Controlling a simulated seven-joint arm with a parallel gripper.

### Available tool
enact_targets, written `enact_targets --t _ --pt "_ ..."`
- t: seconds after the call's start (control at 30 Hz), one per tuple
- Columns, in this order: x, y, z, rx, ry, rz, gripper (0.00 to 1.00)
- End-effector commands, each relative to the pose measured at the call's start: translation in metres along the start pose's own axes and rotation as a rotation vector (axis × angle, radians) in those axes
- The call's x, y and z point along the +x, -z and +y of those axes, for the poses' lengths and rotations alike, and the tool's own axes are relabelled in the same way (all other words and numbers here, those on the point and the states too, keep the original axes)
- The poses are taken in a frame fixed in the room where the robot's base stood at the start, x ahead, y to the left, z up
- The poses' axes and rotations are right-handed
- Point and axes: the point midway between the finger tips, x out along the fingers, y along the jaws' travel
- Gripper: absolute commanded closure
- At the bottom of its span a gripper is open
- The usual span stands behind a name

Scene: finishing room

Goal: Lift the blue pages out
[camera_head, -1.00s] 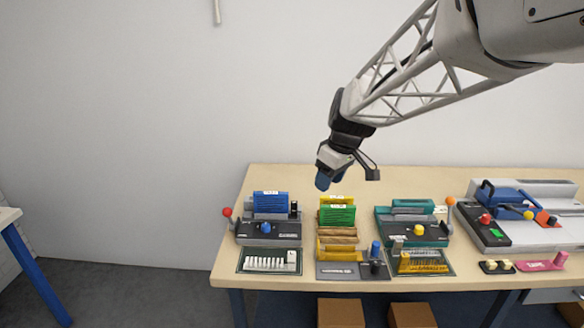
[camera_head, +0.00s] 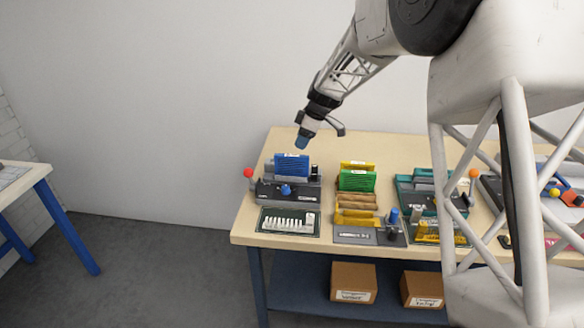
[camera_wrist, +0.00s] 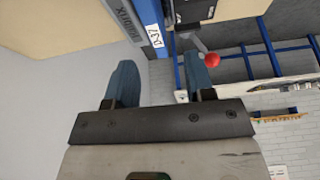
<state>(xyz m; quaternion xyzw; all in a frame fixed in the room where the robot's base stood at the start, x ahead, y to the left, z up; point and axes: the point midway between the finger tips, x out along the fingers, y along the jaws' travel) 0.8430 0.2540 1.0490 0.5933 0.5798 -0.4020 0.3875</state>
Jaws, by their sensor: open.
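The blue pages (camera_head: 291,166) stand upright in a dark grey machine (camera_head: 270,192) at the left end of the table. A white label shows on their top edge. My gripper (camera_head: 301,144) is above the blue pages, pointing down, with a gap between. In the wrist view my two blue fingers (camera_wrist: 160,62) are apart with nothing between them. The blue pages (camera_wrist: 149,12) show there as a strip with a white label, beyond the fingertips at the top. The lower part of the pages is hidden in the machine.
A red-knobbed lever (camera_head: 249,173) rises left of the machine. A black post (camera_head: 314,172) stands close right of the pages. A holder with green pages (camera_head: 356,181) and yellow pages (camera_head: 357,166) stands to the right, then a teal machine (camera_head: 419,190). A comb tray (camera_head: 288,220) lies in front.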

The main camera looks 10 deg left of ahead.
Motion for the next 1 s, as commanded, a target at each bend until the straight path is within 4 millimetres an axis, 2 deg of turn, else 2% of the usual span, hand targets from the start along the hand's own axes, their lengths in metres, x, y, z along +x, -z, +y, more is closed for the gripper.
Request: enact_targets --t 0.13,0.53,0.83,1.0 --pt "0.008 0.004 0.007 -0.026 0.003 0.006 0.51" --pt "0.011 0.004 0.008 -0.028 0.005 0.007 0.51" --pt "0.032 0.004 0.008 -0.026 0.005 0.007 0.51" --pt "0.035 0.004 0.008 -0.026 0.004 0.007 0.51"
